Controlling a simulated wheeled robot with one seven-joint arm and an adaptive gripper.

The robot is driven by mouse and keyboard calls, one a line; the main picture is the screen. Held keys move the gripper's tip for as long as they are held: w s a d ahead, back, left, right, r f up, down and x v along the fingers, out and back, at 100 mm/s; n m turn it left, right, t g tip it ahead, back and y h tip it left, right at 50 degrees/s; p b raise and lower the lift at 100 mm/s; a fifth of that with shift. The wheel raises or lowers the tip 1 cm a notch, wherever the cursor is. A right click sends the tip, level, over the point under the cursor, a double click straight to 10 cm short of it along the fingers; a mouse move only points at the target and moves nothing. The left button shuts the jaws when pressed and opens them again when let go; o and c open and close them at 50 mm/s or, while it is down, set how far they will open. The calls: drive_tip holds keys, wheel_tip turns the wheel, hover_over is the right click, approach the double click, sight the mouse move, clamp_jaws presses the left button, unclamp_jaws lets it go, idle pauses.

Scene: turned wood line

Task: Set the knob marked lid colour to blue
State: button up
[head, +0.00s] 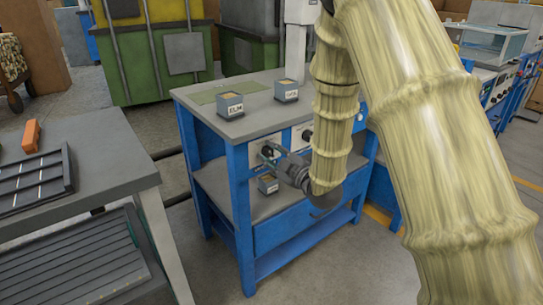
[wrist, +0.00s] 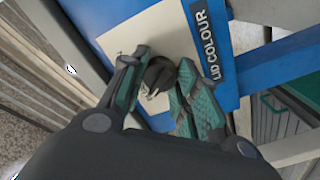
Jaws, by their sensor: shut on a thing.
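The lid colour knob (wrist: 158,76) is dark and round, on a pale plate (wrist: 165,32) on a blue panel. A black label (wrist: 208,38) beside the plate reads LID COLOUR. My gripper (wrist: 162,66) has its two green-padded fingers on either side of the knob, shut on it. In the head view my gripper (head: 272,154) reaches the left plate on the front of the blue workbench (head: 243,190). The fingers hide much of the knob, and I cannot read which colour it points to.
Two small labelled boxes, one marked ELM (head: 230,106) and another (head: 286,91), stand on the bench top. A third box (head: 268,184) sits on the shelf below my gripper. A grey table (head: 105,165) stands at the left, with floor between it and the bench.

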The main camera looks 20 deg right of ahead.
idle(0.4)
drive_tip(key=o, duration=1)
drive_tip(key=v, duration=1.2)
drive_tip(key=shift+r, duration=0.1)
